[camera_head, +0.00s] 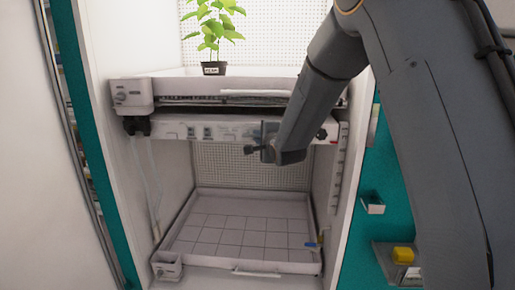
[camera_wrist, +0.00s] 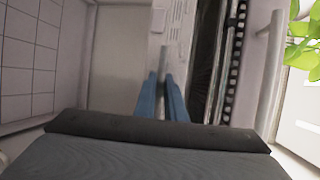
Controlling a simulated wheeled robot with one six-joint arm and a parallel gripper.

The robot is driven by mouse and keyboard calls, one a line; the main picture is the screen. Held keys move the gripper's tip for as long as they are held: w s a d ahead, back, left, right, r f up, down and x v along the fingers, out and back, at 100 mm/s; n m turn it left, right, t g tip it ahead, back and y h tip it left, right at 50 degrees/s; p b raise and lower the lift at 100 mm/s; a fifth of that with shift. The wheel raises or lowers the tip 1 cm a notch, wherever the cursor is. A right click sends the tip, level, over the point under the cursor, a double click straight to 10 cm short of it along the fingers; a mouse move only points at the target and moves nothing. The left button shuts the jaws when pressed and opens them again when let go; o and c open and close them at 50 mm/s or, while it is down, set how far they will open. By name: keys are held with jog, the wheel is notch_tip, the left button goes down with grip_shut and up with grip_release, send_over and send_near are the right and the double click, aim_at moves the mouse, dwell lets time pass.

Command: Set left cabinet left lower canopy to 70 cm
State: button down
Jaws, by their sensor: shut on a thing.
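The lower canopy (camera_head: 200,129) is a white bar with labels and dark end knobs, hanging level under the upper shelf. It shows side-on in the wrist view as a white panel (camera_wrist: 177,20) with print. My gripper (camera_head: 262,152) is at the canopy's front, right of its middle. In the wrist view the blue fingers (camera_wrist: 162,95) are shut on a thin grey bar (camera_wrist: 166,55) at the canopy, which looks like its handle. My arm hides part of the canopy's right side. A pale strip with marks (camera_head: 340,165) runs down the right post; its figures are too small to read.
A potted green plant (camera_head: 212,40) stands on the upper shelf (camera_head: 265,72), with a white front handle (camera_head: 256,92). Below is a gridded tray (camera_head: 235,268) with open space above it. On the teal right side are a small holder (camera_head: 372,205) and a yellow item (camera_head: 403,255).

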jog(key=shift+r+p, duration=0.4)
jog(key=shift+r, duration=0.95)
jog(key=shift+w+r, duration=0.1)
jog(key=c, duration=2.1)
grip_release()
jog(key=shift+s, duration=0.2)
jog(key=b+v, duration=0.1)
jog(key=v, duration=0.6)
jog(key=shift+s, duration=0.25)
jog(key=shift+d, duration=0.1)
